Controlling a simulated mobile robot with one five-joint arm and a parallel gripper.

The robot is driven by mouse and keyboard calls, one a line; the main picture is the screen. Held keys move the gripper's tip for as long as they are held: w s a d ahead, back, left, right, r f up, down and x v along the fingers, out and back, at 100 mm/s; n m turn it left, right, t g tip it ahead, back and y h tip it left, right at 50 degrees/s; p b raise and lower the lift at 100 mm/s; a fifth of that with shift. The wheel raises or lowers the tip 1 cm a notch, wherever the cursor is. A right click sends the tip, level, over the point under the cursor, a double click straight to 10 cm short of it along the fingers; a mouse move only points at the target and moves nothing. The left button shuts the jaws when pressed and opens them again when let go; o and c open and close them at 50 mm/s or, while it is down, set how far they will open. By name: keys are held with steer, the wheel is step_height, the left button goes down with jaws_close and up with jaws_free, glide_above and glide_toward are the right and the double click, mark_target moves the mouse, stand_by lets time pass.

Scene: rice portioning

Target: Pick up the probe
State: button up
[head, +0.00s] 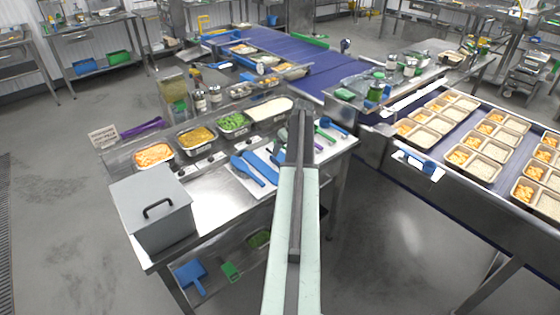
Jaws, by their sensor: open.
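I cannot single out the probe for certain in the head view. Several long-handled tools lie on a white mat on the steel worktable, among them a blue tool (247,171) and a second blue one (262,166). A green-handled tool (325,136) and another blue tool (335,126) lie right of my arm. My arm reaches forward over the table's right part. My gripper (299,115) is at its far end, small and mostly hidden by the arm; it is open. The arm also hides part of the mat.
A grey lidded box (152,214) stands at the table's front left. Food pans, including an orange-filled pan (154,155) and a green-filled pan (233,122), line the back. A conveyor (452,140) with filled trays runs at right. Bare steel (212,190) lies beside the box.

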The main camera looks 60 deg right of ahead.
mark_target(281, 157)
steer(key=shift+b+x, duration=0.55)
steer(key=shift+x, duration=0.6)
steer(key=b+x, duration=0.5)
steer(key=shift+s+a+f, duration=0.2)
steer(key=shift+r, duration=0.2)
steer(key=c, duration=1.5)
